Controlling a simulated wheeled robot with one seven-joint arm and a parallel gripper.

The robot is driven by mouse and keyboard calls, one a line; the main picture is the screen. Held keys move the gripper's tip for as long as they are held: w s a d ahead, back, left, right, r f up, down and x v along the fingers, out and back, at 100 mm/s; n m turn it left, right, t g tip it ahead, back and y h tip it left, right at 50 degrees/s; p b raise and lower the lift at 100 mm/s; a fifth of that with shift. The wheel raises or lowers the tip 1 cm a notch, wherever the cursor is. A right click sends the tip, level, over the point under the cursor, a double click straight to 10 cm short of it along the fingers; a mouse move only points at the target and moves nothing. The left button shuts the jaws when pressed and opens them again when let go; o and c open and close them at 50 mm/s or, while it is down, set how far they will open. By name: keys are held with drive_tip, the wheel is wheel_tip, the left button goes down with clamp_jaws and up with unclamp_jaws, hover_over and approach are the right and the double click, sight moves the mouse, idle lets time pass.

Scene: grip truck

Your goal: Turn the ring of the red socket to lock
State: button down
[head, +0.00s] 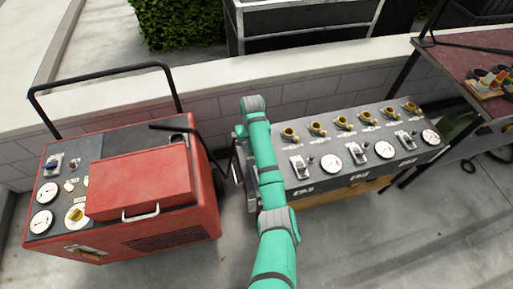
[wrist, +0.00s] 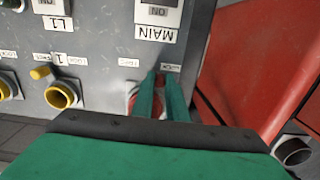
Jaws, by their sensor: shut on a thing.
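The red socket (wrist: 132,91) shows in the wrist view on the grey panel, below the upside-down MAIN label. How far the ring is turned cannot be told. In the head view my arm hides the gripper and the red socket.
Yellow sockets (wrist: 62,95) line the grey panel (head: 330,182) beside the red one. A red machine (head: 140,185) with a black handle stands close to the panel's left end in the head view. A low wall (head: 330,70) runs behind both.

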drive_tip(key=shift+w+a+m, duration=0.1)
drive_tip(key=shift+a+m, duration=0.2)
drive_tip(key=shift+m, duration=0.2)
drive_tip(key=shift+r, duration=0.1)
drive_tip(key=c, duration=1.7)
unclamp_jaws()
drive_tip(key=shift+c, duration=0.2)
wheel_tip(320, 180, up, 11)
drive_tip(key=shift+f, duration=0.2)
